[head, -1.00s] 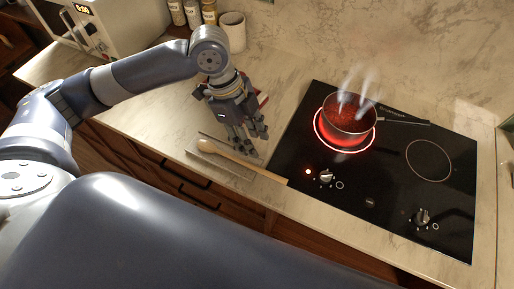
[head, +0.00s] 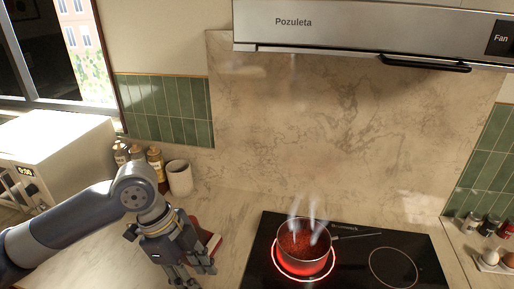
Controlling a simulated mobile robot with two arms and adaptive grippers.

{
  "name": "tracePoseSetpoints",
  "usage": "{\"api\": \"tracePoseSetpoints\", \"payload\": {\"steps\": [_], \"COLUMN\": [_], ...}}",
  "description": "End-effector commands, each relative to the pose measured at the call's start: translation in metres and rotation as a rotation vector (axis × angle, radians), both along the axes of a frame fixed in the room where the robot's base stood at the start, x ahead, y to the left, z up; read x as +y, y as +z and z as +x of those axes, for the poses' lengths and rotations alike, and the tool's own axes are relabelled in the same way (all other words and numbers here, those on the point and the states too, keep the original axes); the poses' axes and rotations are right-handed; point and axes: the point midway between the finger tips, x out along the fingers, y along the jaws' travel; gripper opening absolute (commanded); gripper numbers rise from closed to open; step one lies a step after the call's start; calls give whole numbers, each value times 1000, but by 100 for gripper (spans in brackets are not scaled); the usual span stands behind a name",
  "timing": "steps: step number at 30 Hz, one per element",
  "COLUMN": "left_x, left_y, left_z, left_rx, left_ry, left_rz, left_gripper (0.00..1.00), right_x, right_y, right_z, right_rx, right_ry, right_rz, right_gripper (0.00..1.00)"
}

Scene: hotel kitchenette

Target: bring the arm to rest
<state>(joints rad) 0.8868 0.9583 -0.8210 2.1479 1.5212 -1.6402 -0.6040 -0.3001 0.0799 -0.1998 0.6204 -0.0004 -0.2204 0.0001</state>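My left arm comes in from the lower left, and its gripper (head: 194,279) hangs over the counter to the left of the cooktop. Its fingers are spread apart with nothing seen between them. The lowest fingertips are close to the bottom edge of the view. The gripper is well apart from the pot (head: 304,250). My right gripper is not in view.
The steaming pot of red food stands on a glowing burner of the black cooktop (head: 348,270). A red item (head: 212,243) lies behind the gripper. A cup (head: 179,178), bottles (head: 157,163) and a microwave (head: 62,150) stand behind. A range hood (head: 340,30) hangs above.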

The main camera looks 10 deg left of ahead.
Motion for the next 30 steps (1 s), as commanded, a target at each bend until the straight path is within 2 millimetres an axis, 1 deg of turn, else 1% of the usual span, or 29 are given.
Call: {"api": "tracePoseSetpoints", "payload": {"steps": [2, 5, 8, 12, 15, 18, 23, 26, 30], "left_x": [-5, -19, -37, -61, -74, -82, -82, -73, -49], "left_y": [-7, -22, -41, -65, -80, -93, -113, -127, -148], "left_z": [-2, -4, -7, -12, -17, -21, -31, -41, -60], "left_rx": [-1, -11, -29, -53, -62, -67, -60, -49, -33], "left_ry": [3, 24, 72, 177, 276, 392, 615, 773, 1007], "left_rz": [-5, -18, -43, -91, -128, -160, -193, -194, -164], "left_gripper": [36, 36, 36, 36, 36, 36, 36, 36, 36], "right_x": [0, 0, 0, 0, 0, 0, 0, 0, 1], "right_y": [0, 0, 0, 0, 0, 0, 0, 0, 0], "right_z": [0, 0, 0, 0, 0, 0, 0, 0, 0], "right_rx": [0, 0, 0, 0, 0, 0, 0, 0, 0], "right_ry": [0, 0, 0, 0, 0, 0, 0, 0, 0], "right_rz": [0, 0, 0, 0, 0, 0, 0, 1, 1], "right_gripper": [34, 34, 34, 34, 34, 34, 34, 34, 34]}}
